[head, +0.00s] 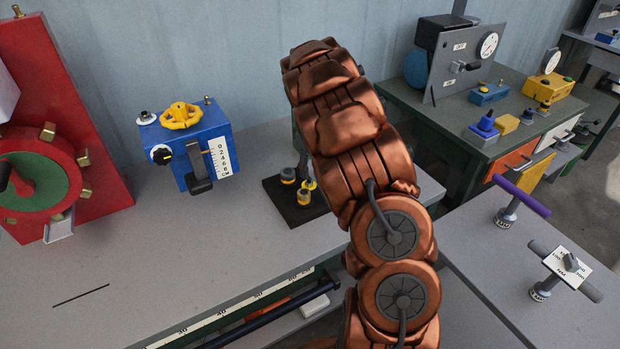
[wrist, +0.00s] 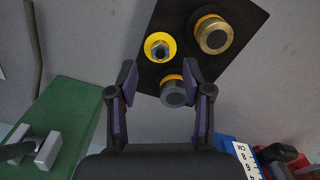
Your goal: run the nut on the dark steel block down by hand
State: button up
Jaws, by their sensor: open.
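The dark steel block (head: 312,214) lies on the grey bench in the head view, partly hidden by my arm. In the wrist view the block (wrist: 188,17) carries a small hex nut (wrist: 159,49) on a yellow disc, a brass knurled cap (wrist: 213,37) with an orange ring, and a grey round cap (wrist: 174,93) with an orange ring. My gripper (wrist: 160,76) is open and empty in the wrist view. The grey cap shows between its fingers, with the hex nut just beyond the tips. Height above the block is hard to tell. My gripper is hidden in the head view.
A blue box (head: 221,140) with a yellow handwheel (head: 181,115) and a scale stands left of the block. A red panel (head: 85,110) stands at far left. In the wrist view a green object (wrist: 62,125) lies at left. The front of the bench is mostly clear.

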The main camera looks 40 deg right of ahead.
aim_at(310, 182)
jog(key=shift+f+p, duration=0.55)
jog(key=shift+f, duration=2.15)
grip_shut()
